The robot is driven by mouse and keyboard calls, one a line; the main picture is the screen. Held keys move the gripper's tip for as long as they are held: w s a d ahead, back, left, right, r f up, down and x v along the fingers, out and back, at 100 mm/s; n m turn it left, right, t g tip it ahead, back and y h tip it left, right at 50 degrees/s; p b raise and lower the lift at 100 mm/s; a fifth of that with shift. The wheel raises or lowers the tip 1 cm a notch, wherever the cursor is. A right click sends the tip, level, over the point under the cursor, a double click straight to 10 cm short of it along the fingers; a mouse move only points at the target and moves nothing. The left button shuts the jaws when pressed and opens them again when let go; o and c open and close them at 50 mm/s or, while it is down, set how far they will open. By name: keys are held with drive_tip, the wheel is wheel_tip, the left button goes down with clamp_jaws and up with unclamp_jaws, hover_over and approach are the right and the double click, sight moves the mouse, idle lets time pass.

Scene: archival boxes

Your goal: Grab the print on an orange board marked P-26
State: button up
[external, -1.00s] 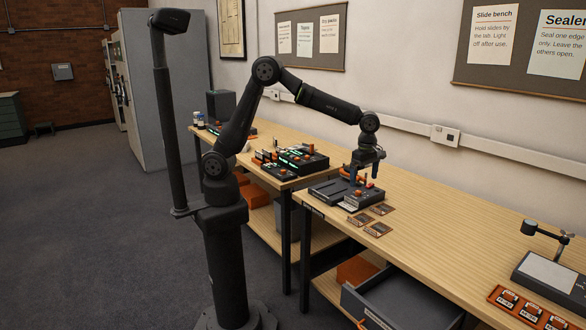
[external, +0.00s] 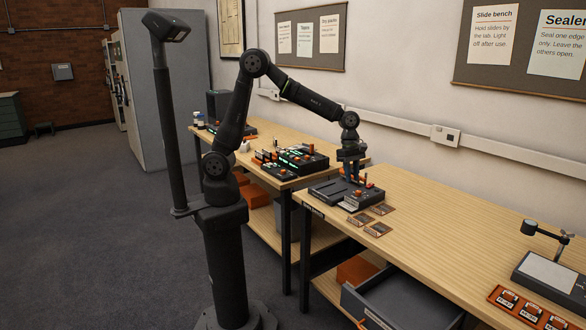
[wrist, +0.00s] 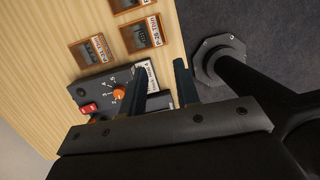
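Three small prints on orange-brown boards lie flat on the wooden bench: one on the left (external: 359,219), one at the back right (external: 381,209) and one in front (external: 377,229). In the wrist view, two show at the upper left (wrist: 88,52) and top centre (wrist: 139,35), and a third (wrist: 124,4) is cut off by the top edge. My gripper (external: 352,175) is above the black device behind the prints. In the wrist view, my gripper (wrist: 160,65) has parted fingers with nothing between them.
The black device (external: 325,191) with an orange knob (wrist: 120,92) sits beside the prints. More dark equipment (external: 303,160) stands on the bench behind. An open drawer (external: 405,297) juts out below. The bench right of the prints is clear up to a lamp stand (external: 545,232).

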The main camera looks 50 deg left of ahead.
drive_tip(key=s+a+h, duration=0.2)
drive_tip(key=a, duration=0.2)
hover_over(361, 217)
drive_tip(key=s+a, duration=0.2)
drive_tip(key=s, duration=0.4)
wheel_tip(361, 217, down, 11)
drive_tip(key=shift+s+a+f, duration=0.1)
drive_tip(key=shift+f, duration=0.05)
drive_tip(key=shift+x, duration=2.7)
drive_tip(key=shift+w+a, duration=0.2)
drive_tip(key=shift+w, duration=0.05)
drive_tip(key=shift+c, duration=0.4)
clamp_jaws()
